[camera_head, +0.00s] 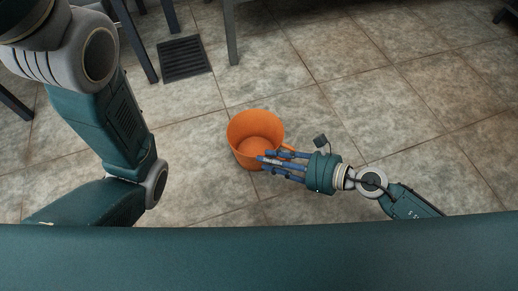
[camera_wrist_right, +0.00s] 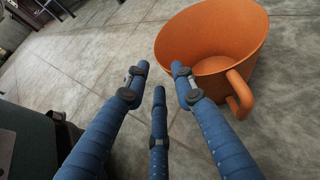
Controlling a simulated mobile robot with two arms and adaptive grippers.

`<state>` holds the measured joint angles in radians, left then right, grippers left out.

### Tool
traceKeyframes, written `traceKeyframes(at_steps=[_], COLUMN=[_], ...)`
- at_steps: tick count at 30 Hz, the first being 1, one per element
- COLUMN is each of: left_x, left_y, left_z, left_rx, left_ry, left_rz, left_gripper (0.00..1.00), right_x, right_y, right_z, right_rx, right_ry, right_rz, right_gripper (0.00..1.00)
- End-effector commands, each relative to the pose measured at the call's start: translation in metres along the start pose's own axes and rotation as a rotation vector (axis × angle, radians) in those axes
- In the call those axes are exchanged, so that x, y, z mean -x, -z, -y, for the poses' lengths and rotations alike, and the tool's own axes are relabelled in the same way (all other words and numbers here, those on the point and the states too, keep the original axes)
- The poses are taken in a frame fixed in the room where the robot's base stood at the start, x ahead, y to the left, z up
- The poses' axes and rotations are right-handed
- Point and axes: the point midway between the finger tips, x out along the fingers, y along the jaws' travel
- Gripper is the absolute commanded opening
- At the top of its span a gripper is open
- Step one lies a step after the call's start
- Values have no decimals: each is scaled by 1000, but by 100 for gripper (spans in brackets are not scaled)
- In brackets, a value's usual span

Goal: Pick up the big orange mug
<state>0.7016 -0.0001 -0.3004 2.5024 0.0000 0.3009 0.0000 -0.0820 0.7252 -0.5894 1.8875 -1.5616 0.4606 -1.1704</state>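The big orange mug (camera_head: 247,128) stands upright and empty on the tiled floor in the middle of the head view. My right gripper (camera_head: 268,163) has blue fingers and is at the mug's right front side, by the handle. In the wrist view its fingers (camera_wrist_right: 158,80) are spread apart with nothing between them. Whether a finger touches the mug is unclear. My left arm comes in at the left; its gripper is out of view.
A dark floor drain grate (camera_head: 184,59) lies behind the mug to the left. Dark table or chair legs (camera_head: 230,35) stand at the back. The tiled floor (camera_head: 400,110) to the right is clear.

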Motion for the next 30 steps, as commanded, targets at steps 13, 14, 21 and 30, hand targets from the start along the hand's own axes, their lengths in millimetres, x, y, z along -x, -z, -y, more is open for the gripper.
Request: traceKeyframes(at_steps=[13,14,21,30], left_x=[24,28,36,35], left_y=[7,8,11,11], left_z=[-5,-6,-8,-7], left_rx=[0,0,0,0], left_ry=[0,0,0,0], left_rz=[4,4,3,3], left_gripper=[40,40,40,40], right_x=[-54,-59,-82,-82], right_y=[2,2,0,-2], right_z=[0,0,-1,-1], right_rx=[-2,-2,-4,-5], right_ry=[0,0,1,1], right_rz=[5,5,1,0], right_gripper=[26,26,26,10])
